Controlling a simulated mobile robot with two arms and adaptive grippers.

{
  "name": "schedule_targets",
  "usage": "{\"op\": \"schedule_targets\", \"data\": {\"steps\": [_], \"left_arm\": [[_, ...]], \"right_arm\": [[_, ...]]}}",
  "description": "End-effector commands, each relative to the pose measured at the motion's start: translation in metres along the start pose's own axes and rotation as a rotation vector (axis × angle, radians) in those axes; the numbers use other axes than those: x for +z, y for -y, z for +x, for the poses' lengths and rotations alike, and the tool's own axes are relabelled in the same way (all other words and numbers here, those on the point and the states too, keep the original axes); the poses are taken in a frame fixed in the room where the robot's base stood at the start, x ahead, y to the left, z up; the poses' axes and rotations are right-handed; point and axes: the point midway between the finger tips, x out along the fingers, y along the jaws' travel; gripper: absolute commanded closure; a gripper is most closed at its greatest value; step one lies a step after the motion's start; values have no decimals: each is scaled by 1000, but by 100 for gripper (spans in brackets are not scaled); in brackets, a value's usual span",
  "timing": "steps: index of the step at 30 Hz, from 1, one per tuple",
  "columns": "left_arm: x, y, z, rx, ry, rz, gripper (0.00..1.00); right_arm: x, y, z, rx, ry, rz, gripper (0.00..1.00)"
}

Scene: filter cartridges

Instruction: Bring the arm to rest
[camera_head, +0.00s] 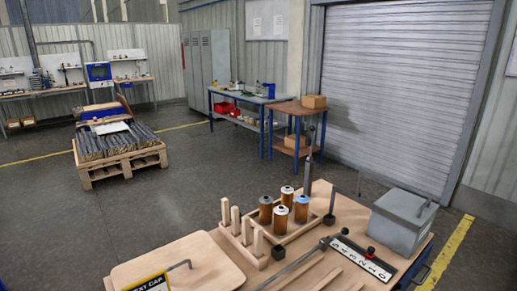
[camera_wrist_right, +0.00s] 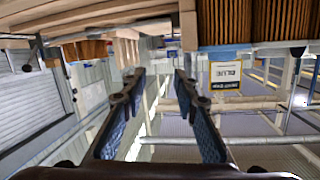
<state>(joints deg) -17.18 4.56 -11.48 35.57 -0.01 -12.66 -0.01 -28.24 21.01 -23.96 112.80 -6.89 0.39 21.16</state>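My right gripper (camera_wrist_right: 160,78) shows in the right wrist view with its two blue-padded fingers spread apart. It is open, with nothing between the fingers. My left gripper is not in view, and neither arm can be made out clearly in the head view. Several brown filter cartridges with blue or white tops (camera_head: 281,217) stand grouped in a wooden tray (camera_head: 262,237) on the near workbench. Brown pleated cartridges (camera_wrist_right: 222,22) also show at the top of the right wrist view, apart from the fingers.
Wooden posts (camera_head: 235,220) stand left of the cartridges. A grey lidded box (camera_head: 403,220) and a lettered strip (camera_head: 362,258) are on the right of the bench. A rounded wooden board (camera_head: 205,262) lies front left. A loaded pallet (camera_head: 120,160) stands behind on open floor.

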Motion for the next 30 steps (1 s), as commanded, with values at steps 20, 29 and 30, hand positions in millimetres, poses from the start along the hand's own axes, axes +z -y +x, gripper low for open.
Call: {"op": "schedule_targets", "data": {"steps": [20, 29, 30], "left_arm": [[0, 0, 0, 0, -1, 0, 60], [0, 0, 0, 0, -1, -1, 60], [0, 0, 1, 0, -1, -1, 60]], "right_arm": [[56, -78, -116, 374, 801, 43, 73], [64, -66, -178, 383, 1027, 88, 73], [72, -67, -178, 381, 1045, 91, 73]]}}
